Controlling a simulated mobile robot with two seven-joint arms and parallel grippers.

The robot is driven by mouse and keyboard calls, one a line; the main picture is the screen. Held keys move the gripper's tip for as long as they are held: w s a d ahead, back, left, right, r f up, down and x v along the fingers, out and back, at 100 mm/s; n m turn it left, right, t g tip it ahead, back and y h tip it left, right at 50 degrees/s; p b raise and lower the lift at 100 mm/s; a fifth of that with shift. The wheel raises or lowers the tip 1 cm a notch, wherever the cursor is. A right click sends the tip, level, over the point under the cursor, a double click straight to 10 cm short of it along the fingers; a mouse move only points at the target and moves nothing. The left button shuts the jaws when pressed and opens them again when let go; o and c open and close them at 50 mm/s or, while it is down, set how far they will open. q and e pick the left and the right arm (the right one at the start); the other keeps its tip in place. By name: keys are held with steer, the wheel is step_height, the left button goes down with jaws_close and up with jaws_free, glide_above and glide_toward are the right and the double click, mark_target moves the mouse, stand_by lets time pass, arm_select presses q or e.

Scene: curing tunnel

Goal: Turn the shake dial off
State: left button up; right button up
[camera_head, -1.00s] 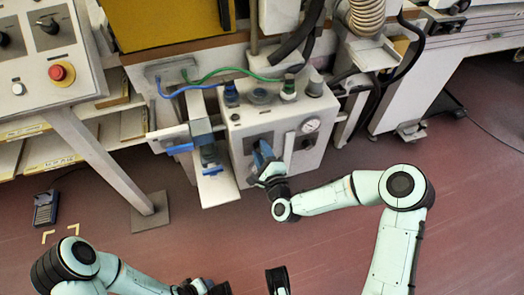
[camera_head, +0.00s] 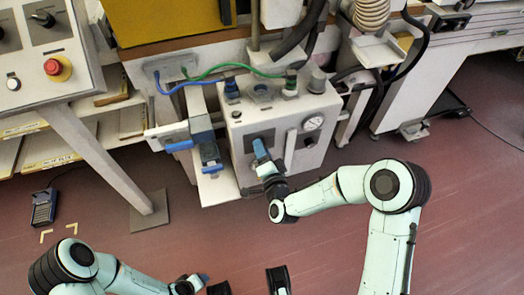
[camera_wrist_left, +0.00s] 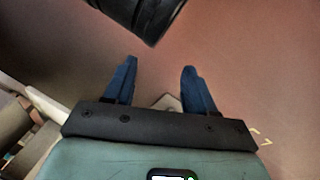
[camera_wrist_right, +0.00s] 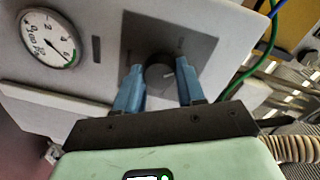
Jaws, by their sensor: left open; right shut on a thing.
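The shake dial (camera_wrist_right: 160,73) is a dark round knob with a pale pointer line, on a dark square plate (camera_wrist_right: 132,30) on the front of a white box (camera_head: 235,133). In the right wrist view the knob lies between the two blue fingers of my right gripper (camera_wrist_right: 160,86), which is shut on it. In the head view my right gripper (camera_head: 261,153) is at the front panel and hides the dial. The plate's small lettering is unreadable. My left gripper (camera_wrist_left: 158,82) is open and empty over the floor, low in the head view.
A round pressure gauge (camera_wrist_right: 48,38) is on the same panel; it also shows in the head view (camera_head: 313,122). A blue-clamped bracket (camera_head: 210,155) and a pale ledge (camera_head: 217,188) stand left of the box. A red emergency button (camera_head: 57,69) is on the left console.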

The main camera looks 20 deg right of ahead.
arm_select(q)
steer(key=shift+g, duration=0.5)
steer(key=shift+s+a+f+b, duration=0.25)
steer(key=shift+f+b, duration=0.1)
steer(key=shift+f, duration=0.25)
steer(key=shift+s+a+f+b, duration=0.1)
steer(key=shift+s+f+b, duration=0.25)
steer(key=shift+f, duration=0.25)
steer(key=shift+s+a+f+b, duration=0.2)
steer(key=shift+f+b, duration=0.15)
steer(key=shift+f, duration=0.25)
arm_select(e)
steer(key=shift+f+n+h, duration=0.1)
steer(key=shift+n+h, duration=0.3)
steer(key=shift+n, duration=2.8)
steer(key=o, duration=1)
steer(key=shift+o, duration=0.2)
steer(key=shift+s, duration=0.15)
